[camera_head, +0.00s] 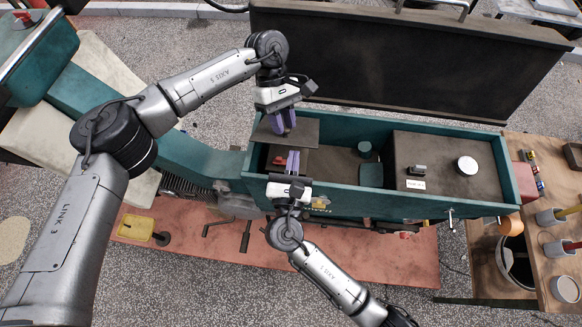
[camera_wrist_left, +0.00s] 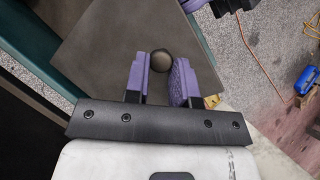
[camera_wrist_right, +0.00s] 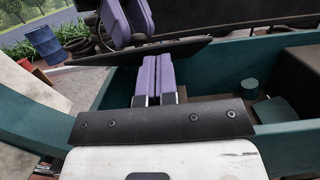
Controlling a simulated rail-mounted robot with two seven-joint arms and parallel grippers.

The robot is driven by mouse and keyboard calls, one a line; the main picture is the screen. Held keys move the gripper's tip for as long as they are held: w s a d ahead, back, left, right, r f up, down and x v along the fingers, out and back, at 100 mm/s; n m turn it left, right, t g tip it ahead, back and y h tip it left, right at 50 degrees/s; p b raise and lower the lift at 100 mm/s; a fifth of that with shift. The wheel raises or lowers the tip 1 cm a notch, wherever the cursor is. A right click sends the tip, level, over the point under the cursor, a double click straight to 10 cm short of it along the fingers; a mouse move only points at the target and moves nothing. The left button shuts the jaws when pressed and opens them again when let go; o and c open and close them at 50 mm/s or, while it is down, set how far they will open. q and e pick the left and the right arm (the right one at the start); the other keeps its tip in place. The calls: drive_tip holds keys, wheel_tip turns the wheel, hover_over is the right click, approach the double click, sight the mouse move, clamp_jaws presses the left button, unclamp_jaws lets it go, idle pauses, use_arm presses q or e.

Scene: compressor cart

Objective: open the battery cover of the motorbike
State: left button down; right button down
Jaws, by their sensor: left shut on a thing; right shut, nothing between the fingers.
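The battery cover is a dark flat plate (camera_head: 307,131) with a small round knob (camera_wrist_left: 161,60), at the left end of the teal cargo box. My left gripper (camera_head: 282,124) is shut on the knob, its purple fingers on either side. In the right wrist view the cover (camera_wrist_right: 182,49) appears raised and tilted above the box rim. My right gripper (camera_head: 293,157) is shut and empty, just in front of the cover and over the left compartment. A small red part (camera_head: 279,161) shows beside its fingers; the rest of that compartment is mostly hidden.
The teal box (camera_head: 458,209) also holds a dark block (camera_head: 440,160) with a white round cap and a green canister (camera_head: 365,149). Its large dark lid (camera_head: 400,55) stands open behind. A wooden bench (camera_head: 490,265) with pots and tools is at the right.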

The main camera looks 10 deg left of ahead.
use_arm(q)
drive_tip(key=shift+w+f, duration=0.1)
drive_tip(key=shift+f, duration=0.2)
use_arm(e)
drive_tip(key=shift+w+r, duration=0.6)
drive_tip(key=shift+r, duration=0.3)
use_arm(q)
drive_tip(key=shift+w+d, duration=0.1)
drive_tip(key=c, duration=1.4)
unclamp_jaws()
use_arm(e)
drive_tip(key=shift+w+d, duration=0.1)
drive_tip(key=shift+w, duration=0.05)
use_arm(q)
drive_tip(key=o, duration=0.5)
drive_tip(key=shift+d+r, duration=0.1)
drive_tip(key=shift+d, duration=0.05)
drive_tip(key=shift+c, duration=0.2)
use_arm(e)
drive_tip(key=shift+w+d+r, duration=0.1)
drive_tip(key=shift+w+d, duration=0.1)
drive_tip(key=shift+w, duration=0.05)
use_arm(q)
drive_tip(key=shift+r, duration=0.1)
